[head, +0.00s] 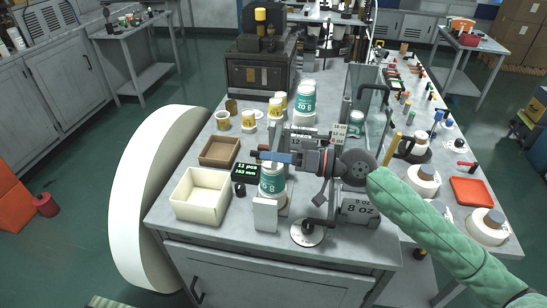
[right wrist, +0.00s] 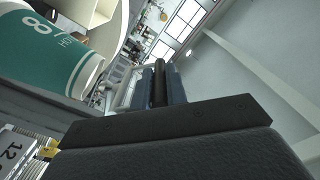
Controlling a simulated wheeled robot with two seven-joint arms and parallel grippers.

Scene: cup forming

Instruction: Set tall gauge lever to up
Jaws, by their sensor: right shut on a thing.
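My right gripper (head: 277,157) reaches in from the right, its blue fingers level above a teal and white cup (head: 270,181). In the right wrist view the blue fingers (right wrist: 160,88) are shut on a dark, narrow bar (right wrist: 159,82), which looks like the tall gauge lever. The bar's lower end and its joint are hidden, so I cannot tell its full angle. The teal cup, marked 8, also shows in the wrist view (right wrist: 50,48), close beside the gripper. A small black display (head: 245,171) reads 11 pcs and 163 mm. My left gripper is not in view.
A cream bin (head: 200,212) and a brown tray (head: 219,138) stand left of the display. A teal cup stack (head: 305,103) stands behind the gripper. An 8 OZ sign (head: 358,210) and a round-based stand (head: 308,234) are near the front. Bare tabletop shows at the front edge.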

